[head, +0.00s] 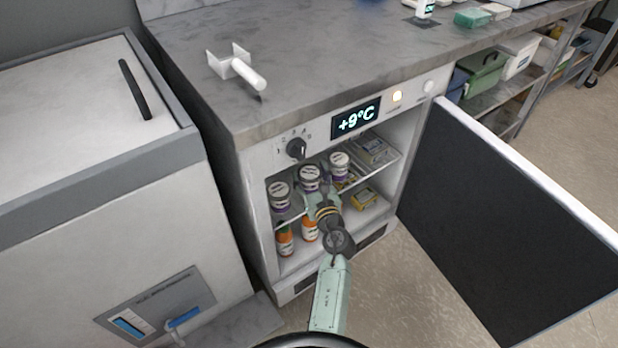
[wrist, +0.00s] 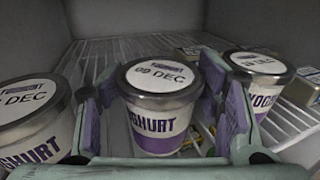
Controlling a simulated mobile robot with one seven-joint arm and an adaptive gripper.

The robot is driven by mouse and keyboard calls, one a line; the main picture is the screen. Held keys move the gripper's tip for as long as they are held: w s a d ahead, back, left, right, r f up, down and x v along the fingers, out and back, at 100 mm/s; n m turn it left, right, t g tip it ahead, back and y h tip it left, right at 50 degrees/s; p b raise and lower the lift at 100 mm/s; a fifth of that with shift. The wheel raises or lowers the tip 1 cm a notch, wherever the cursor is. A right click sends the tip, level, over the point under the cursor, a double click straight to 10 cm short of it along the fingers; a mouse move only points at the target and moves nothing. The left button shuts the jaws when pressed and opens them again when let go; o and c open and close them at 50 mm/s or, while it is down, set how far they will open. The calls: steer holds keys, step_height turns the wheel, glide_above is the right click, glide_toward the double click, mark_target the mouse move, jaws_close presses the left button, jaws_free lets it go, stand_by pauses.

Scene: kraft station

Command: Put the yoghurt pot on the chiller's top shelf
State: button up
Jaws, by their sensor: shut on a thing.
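My gripper (head: 314,193) reaches through the open front of the chiller (head: 262,158) at top-shelf height. It is shut on a yoghurt pot (head: 309,174), white with a purple band. In the wrist view the held pot (wrist: 160,84) stands upright between the purple pads, its lid reading "09 DEC". The wire top shelf (wrist: 110,55) shows behind and around it. I cannot tell whether the pot's base touches the shelf, as its underside is hidden.
Similar pots stand close on the left (wrist: 32,112) and right (wrist: 258,78) of the held one. Flat packs (head: 371,150) lie at the shelf's right. Orange bottles (head: 284,240) stand below. The chiller door (head: 490,210) hangs open to the right.

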steer(key=shift+r, duration=0.25)
steer(key=shift+f, duration=0.25)
steer(key=o, duration=1)
steer(key=shift+r, duration=0.1)
